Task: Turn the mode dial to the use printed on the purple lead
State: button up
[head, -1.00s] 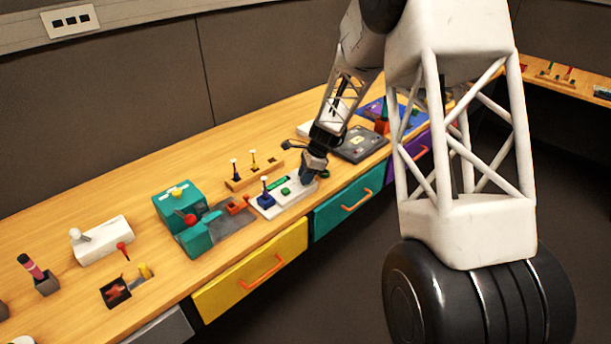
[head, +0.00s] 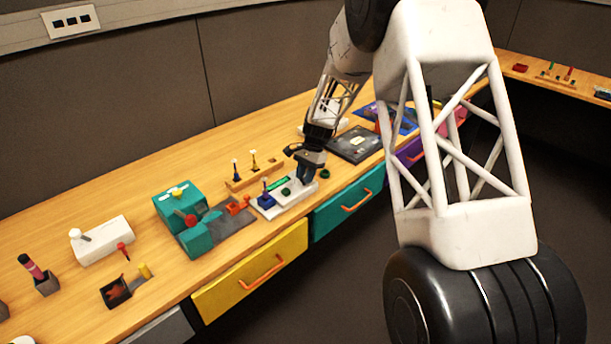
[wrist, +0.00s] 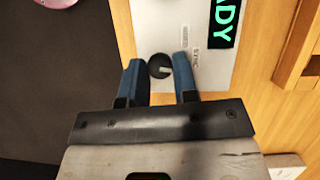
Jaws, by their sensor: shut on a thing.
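My gripper (wrist: 160,80) has blue fingers on either side of a small round dark dial (wrist: 159,66) with a pale pointer mark, and is shut on it. The dial sits on a white panel (wrist: 150,22). Small printed words lie beside it, too small to read surely. A black display (wrist: 226,18) shows green letters ending in "ADY". In the head view, my gripper (head: 304,174) is down at the right part of the white panel (head: 268,210) and hides the dial. I cannot make out a purple lead or its print.
On the panel stand a blue device (head: 266,199) and a green button (head: 286,191). A wooden rack (head: 240,183) with small upright pins is behind. A teal machine (head: 185,207) stands left. A dark flat box (head: 354,143) is right. Coloured drawers line the bench front.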

jog(key=n+h, duration=0.1)
jog(key=n, duration=0.2)
jog(key=n+h, duration=0.1)
jog(key=n, duration=0.2)
jog(key=shift+w+a+g, duration=0.1)
jog(key=shift+a+g, duration=0.1)
jog(key=shift+g, duration=0.2)
jog(key=n+h, duration=0.2)
jog(key=n, duration=0.4)
jog(key=shift+a, duration=0.15)
jog(key=shift+h, duration=0.3)
jog(key=o, duration=0.9)
jog(key=v, duration=0.8)
